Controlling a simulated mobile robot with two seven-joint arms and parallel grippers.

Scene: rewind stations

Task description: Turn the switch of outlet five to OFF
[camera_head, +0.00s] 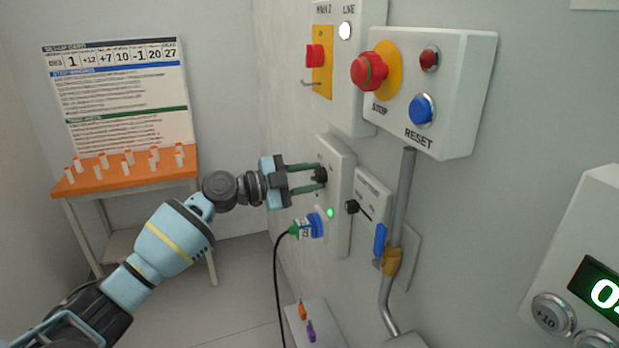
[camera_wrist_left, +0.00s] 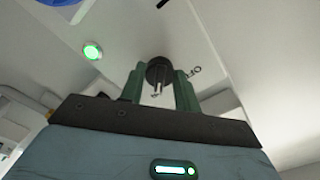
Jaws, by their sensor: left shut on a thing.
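The outlet panel (camera_head: 341,236) is a tall pale plate on the wall. A round black switch knob (camera_head: 320,175) sits on its upper part. My left gripper (camera_head: 318,177) reaches it from the left and its fingers are shut on the knob. In the left wrist view the knob (camera_wrist_left: 159,72) sits between the two green fingertips (camera_wrist_left: 160,80), with an OFF mark beside it. A lit green lamp (camera_head: 330,213) is below the knob; it also shows in the left wrist view (camera_wrist_left: 92,51). The outlet's number cannot be read. My right gripper is not in view.
A blue and green plug (camera_head: 311,226) with a black cable is in the panel below. To the right are a smaller box (camera_head: 372,197) with a black knob, a grey conduit (camera_head: 397,205) and the STOP/RESET box (camera_head: 455,95). An orange-topped table (camera_head: 120,188) stands left.

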